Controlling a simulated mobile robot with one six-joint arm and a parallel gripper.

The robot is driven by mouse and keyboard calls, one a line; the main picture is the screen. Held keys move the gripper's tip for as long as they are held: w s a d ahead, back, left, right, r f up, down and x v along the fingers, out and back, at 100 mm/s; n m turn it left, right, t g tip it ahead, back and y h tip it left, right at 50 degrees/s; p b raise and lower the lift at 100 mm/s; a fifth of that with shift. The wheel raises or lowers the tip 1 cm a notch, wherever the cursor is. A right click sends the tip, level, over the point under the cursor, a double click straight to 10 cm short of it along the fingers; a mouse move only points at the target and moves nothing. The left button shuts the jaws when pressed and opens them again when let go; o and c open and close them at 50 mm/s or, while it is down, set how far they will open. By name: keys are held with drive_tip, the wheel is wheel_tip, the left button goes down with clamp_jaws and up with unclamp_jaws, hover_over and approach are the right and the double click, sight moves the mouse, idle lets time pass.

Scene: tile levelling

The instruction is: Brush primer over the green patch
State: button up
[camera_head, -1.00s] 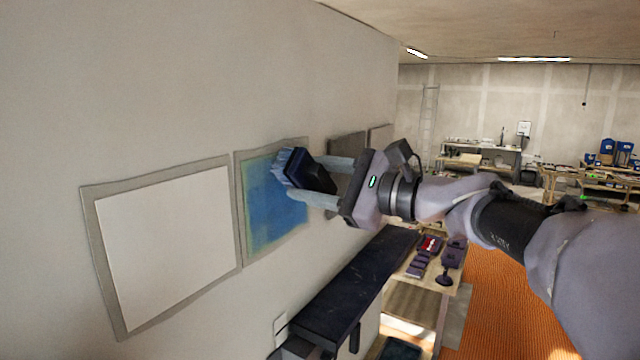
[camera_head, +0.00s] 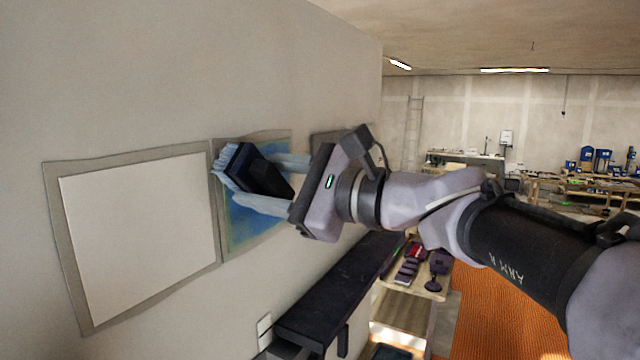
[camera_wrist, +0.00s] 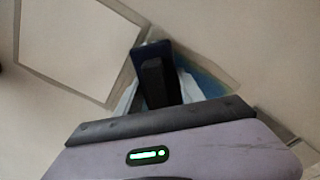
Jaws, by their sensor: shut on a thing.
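The patch (camera_head: 245,228) on the wall is mostly blue, with thin green showing along its edges and a grey border around it. My gripper (camera_head: 248,180) is shut on a dark brush (camera_head: 260,172) with a block-like handle. The brush is in front of the patch's upper left part, close to or against the wall; contact is hard to tell. The brush and fingers hide that part of the patch. In the wrist view the dark brush (camera_wrist: 157,75) stands between the fingers, with blue of the patch (camera_wrist: 205,80) to its right.
A white panel with a grey border (camera_head: 50,210) is left of the patch. Another grey panel (camera_head: 325,145) is partly hidden behind my gripper. A dark shelf (camera_head: 340,285) runs along the wall below. A bench with tools (camera_head: 425,270) stands beside an orange floor area (camera_head: 500,315).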

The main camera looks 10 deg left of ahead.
sight(254, 185)
drive_tip(key=shift+s+a+b, duration=0.15)
drive_tip(key=shift+s+a, duration=0.1)
drive_tip(key=shift+s, duration=0.4)
drive_tip(key=shift+s+a+b, duration=0.15)
drive_tip(key=shift+s+a, duration=0.05)
drive_tip(key=shift+s, duration=0.4)
drive_tip(key=shift+w+d, duration=0.1)
drive_tip(key=shift+w, duration=0.1)
drive_tip(key=shift+d, duration=0.35)
drive_tip(key=shift+b+v, duration=0.9)
drive_tip(key=shift+v, duration=1.8)
drive_tip(key=shift+s+a, duration=0.1)
drive_tip(key=shift+s, duration=0.05)
drive_tip(key=b+v, duration=0.1)
drive_tip(key=v, duration=0.2)
